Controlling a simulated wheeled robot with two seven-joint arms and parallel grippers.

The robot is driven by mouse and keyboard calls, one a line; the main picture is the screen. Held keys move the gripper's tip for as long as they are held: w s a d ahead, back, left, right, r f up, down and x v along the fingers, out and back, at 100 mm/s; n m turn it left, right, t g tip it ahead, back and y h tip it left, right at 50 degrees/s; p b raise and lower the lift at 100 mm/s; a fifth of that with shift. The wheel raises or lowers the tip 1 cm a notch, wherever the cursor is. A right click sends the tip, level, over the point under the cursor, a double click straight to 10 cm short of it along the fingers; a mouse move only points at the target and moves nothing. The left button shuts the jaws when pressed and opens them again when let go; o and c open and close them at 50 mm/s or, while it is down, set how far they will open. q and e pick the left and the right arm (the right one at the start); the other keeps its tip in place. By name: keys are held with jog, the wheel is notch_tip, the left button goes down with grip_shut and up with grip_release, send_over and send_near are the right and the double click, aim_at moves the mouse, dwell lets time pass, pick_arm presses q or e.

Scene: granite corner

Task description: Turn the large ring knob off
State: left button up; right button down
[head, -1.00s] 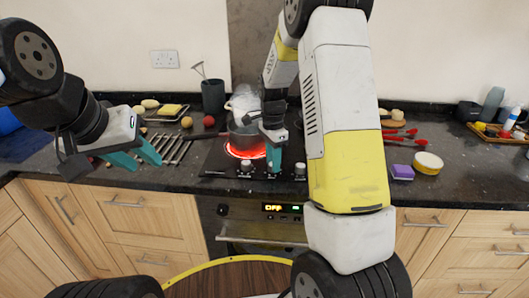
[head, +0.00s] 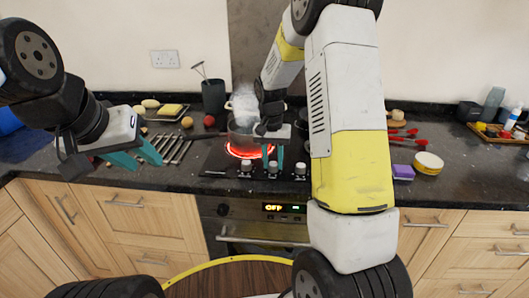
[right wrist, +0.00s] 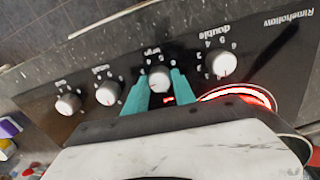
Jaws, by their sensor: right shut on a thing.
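The large ring knob (right wrist: 159,82) is a pale round knob on the black hob panel, seen upside down in the right wrist view. My right gripper (right wrist: 160,88) has its teal fingers on both sides of this knob and is shut on it. A small red light shows beside the knob. In the head view my right gripper (head: 272,160) is low over the hob's front knob row and partly covers it. A ring glows red (head: 243,151) under a steaming pot (head: 240,132). My left gripper (head: 137,158) is open and empty, in front of the left counter.
Other knobs stand close by: the double knob (right wrist: 223,63) on one side and two more (right wrist: 107,93) on the other. A rack of metal rods (head: 172,147) lies left of the hob. A purple sponge (head: 403,172) lies to the right.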

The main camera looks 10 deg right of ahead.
jog(key=n, duration=0.4)
jog(key=shift+n, duration=0.4)
jog(key=n, duration=0.3)
jog(key=shift+n, duration=0.3)
jog(key=n, duration=0.4)
jog(key=shift+t, duration=0.3)
jog(key=shift+n, duration=2.1)
jog(key=c, duration=1)
grip_release()
jog(key=shift+c, duration=0.2)
